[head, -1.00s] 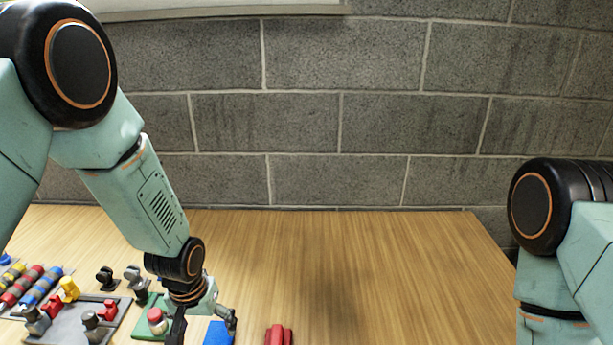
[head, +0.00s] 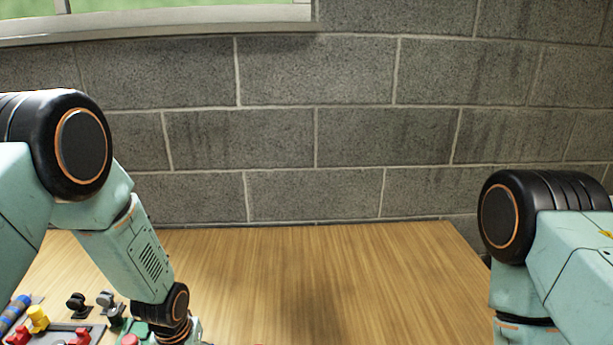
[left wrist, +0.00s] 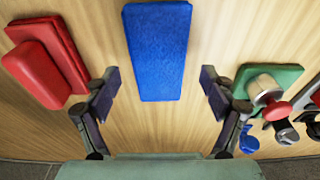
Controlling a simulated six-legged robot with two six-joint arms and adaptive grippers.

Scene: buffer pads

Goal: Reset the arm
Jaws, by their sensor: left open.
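My left arm comes in from the left in the head view, and its gripper is below the picture's edge there. In the left wrist view my left gripper (left wrist: 160,88) is open and empty, its fingers wide apart. A blue pad (left wrist: 158,50) lies on the wooden table beyond and between the fingertips. A red block on a red base (left wrist: 45,65) lies left of the fingers. A green base with a metal post and a red knob (left wrist: 268,82) is on the right. My right arm shows at the right of the head view, but its gripper is out of frame.
At the lower left of the table (head: 330,270) stand a grey plate with red and yellow pieces (head: 60,328), a blue striped roll (head: 15,312) and black and grey fittings (head: 78,303). A grey block wall (head: 330,130) is behind. The table's middle and right are clear.

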